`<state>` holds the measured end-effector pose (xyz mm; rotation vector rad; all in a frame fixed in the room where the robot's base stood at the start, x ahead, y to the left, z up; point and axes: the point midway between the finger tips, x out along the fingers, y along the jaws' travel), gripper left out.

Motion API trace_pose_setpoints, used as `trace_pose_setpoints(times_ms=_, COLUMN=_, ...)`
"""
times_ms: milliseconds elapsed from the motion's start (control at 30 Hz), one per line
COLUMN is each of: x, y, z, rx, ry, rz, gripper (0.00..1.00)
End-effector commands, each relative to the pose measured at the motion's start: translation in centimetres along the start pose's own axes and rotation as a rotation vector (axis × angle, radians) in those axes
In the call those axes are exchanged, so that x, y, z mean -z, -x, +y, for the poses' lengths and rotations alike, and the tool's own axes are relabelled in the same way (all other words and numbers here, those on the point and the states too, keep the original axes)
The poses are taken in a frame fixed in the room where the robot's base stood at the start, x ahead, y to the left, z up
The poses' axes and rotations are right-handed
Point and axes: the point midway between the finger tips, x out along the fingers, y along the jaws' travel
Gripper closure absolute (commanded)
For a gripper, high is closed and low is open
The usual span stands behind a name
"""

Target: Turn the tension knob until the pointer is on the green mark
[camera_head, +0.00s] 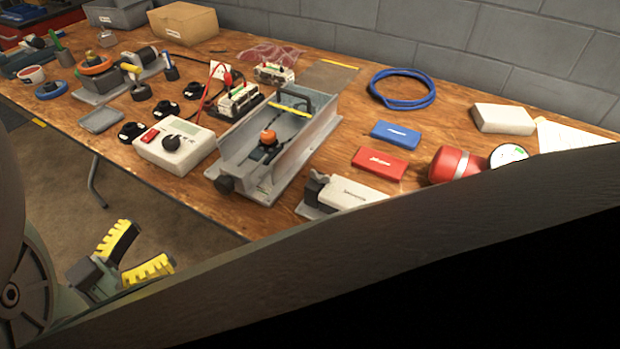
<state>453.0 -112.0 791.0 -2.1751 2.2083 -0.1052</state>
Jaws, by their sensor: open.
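My gripper (148,246) has black fingers with yellow ribbed pads. It is open and empty, at the lower left, in front of the table edge and apart from everything on the table. I cannot tell for certain which knob is the tension knob. No pointer or green mark on the channel can be made out.
A white box with a black dial (172,142) stands left of the channel. A white block (345,192), red case (380,162), blue case (395,134) and red cylinder with a round gauge (450,165) lie to the right. A dark beam (400,230) hides the lower right.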

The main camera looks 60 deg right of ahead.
Motion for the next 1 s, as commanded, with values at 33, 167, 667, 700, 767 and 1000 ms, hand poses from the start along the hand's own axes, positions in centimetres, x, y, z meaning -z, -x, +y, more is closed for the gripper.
trace_pose_setpoints(times_ms=33, x=-0.9, y=0.0, z=0.0, rx=-0.012, ry=0.002, rz=-0.010, gripper=0.27)
trace_pose_setpoints(times_ms=167, x=-1.0, y=-0.4, z=0.0, rx=-0.019, ry=0.004, rz=-0.017, gripper=0.27)
trace_pose_setpoints(times_ms=667, x=-0.9, y=-9.4, z=0.2, rx=-0.024, ry=0.002, rz=-0.011, gripper=0.27)
trace_pose_setpoints(times_ms=700, x=-0.9, y=-10.2, z=0.3, rx=-0.026, ry=0.002, rz=-0.009, gripper=0.27)
trace_pose_setpoints(times_ms=767, x=-1.0, y=-11.4, z=0.3, rx=-0.024, ry=0.002, rz=-0.012, gripper=0.27)
trace_pose_setpoints(times_ms=1000, x=-1.1, y=-14.8, z=0.3, rx=-0.020, ry=0.003, rz=-0.015, gripper=0.27)
